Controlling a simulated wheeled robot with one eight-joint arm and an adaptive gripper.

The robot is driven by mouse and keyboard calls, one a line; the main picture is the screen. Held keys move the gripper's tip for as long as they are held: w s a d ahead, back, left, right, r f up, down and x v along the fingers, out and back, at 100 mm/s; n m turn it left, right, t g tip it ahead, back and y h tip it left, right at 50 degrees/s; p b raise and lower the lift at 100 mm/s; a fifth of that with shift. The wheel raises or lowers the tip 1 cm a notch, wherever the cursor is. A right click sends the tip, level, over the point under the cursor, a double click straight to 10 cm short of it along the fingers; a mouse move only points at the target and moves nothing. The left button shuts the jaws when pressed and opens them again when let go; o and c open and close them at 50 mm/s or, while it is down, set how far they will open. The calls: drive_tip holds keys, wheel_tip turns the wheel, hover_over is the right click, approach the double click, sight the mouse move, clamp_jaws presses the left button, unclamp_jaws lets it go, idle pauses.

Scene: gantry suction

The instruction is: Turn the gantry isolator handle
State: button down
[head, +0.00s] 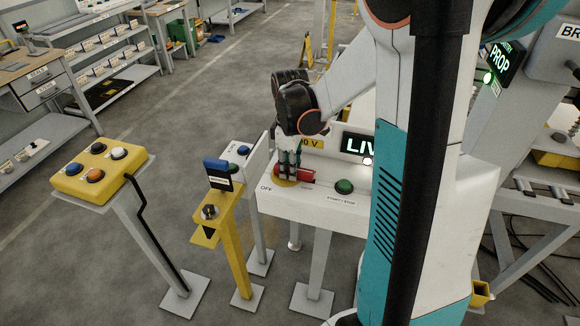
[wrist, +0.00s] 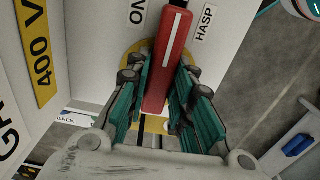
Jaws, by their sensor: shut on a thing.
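The red isolator handle (wrist: 168,62) has a white stripe and sits on a yellow round plate (wrist: 133,62) on a white panel, between the labels ON and HASP. In the wrist view my gripper (wrist: 160,95) has its teal-padded fingers on either side of the handle, shut on it. The OFF label is at the lower left of the plate. The fingers hide part of the handle and plate.
A green START/STOP button (head: 344,187) is right of the handle. A lit sign (head: 357,145), partly hidden by my arm, stands behind it. A yellow key post (head: 232,240) and a yellow button box (head: 95,172) stand to the left. Open floor lies beyond them.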

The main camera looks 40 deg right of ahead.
drive_tip(key=c, duration=1.4)
unclamp_jaws()
wheel_tip(320, 180, up, 12)
